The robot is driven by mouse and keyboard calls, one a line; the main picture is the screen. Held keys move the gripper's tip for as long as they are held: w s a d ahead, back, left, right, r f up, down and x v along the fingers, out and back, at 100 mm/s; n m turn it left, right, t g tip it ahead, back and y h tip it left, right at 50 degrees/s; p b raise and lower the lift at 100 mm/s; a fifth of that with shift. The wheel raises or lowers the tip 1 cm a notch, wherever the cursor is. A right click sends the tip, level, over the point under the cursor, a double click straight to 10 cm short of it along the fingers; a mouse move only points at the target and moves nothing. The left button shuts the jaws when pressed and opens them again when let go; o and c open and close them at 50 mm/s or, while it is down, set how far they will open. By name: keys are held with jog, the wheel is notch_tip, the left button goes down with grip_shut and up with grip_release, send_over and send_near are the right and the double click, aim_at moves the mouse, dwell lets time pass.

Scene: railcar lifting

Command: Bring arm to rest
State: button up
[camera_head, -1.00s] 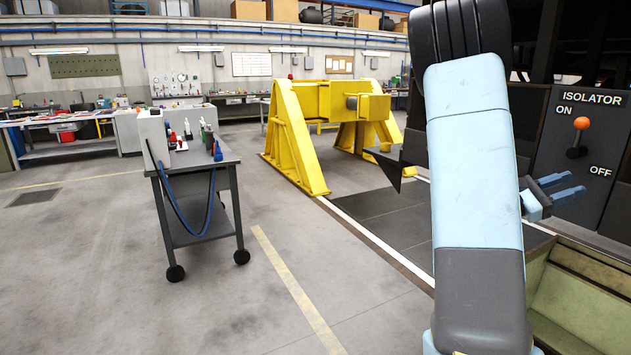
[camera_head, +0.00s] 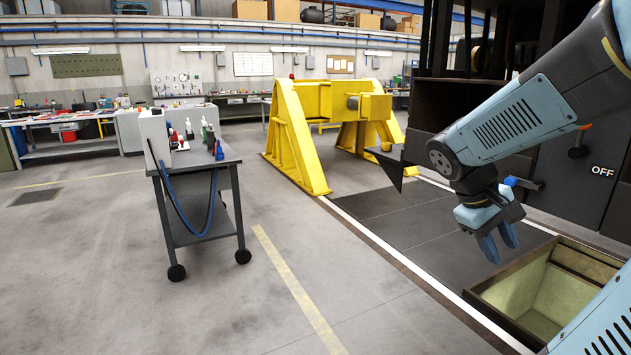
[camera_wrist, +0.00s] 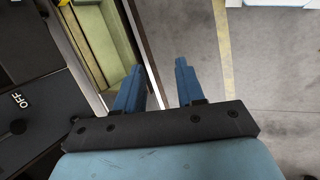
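My gripper (camera_head: 499,246) hangs at the end of my bent arm on the right of the head view, fingers pointing down. It is near the open pit and in front of the isolator panel (camera_head: 590,180). In the wrist view my gripper (camera_wrist: 157,85) shows two blue fingers apart with only floor between them. It is open and empty. My arm covers most of the isolator panel in the head view; only OFF and part of the handle (camera_head: 579,150) show. The handle also shows dark at the left of the wrist view (camera_wrist: 14,128).
An open pit (camera_head: 515,290) with pale green walls lies below my gripper. A yellow lifting stand (camera_head: 300,135) stands at mid-distance. A grey trolley (camera_head: 200,165) with bottles and a blue hose stands left. Workbenches (camera_head: 65,150) line the back. The middle floor is clear.

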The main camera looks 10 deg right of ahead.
jog(key=a+r+t+y, duration=0.2)
jog(key=a+t+y, duration=0.1)
jog(key=a, duration=0.6)
jog(key=s+a+r+m+t+y, duration=0.1)
jog(key=a+r+t+y, duration=0.2)
jog(key=a, duration=0.7)
jog(key=shift+s+t, duration=0.15)
jog(key=shift+t, duration=0.35)
jog(key=shift+r, duration=0.1)
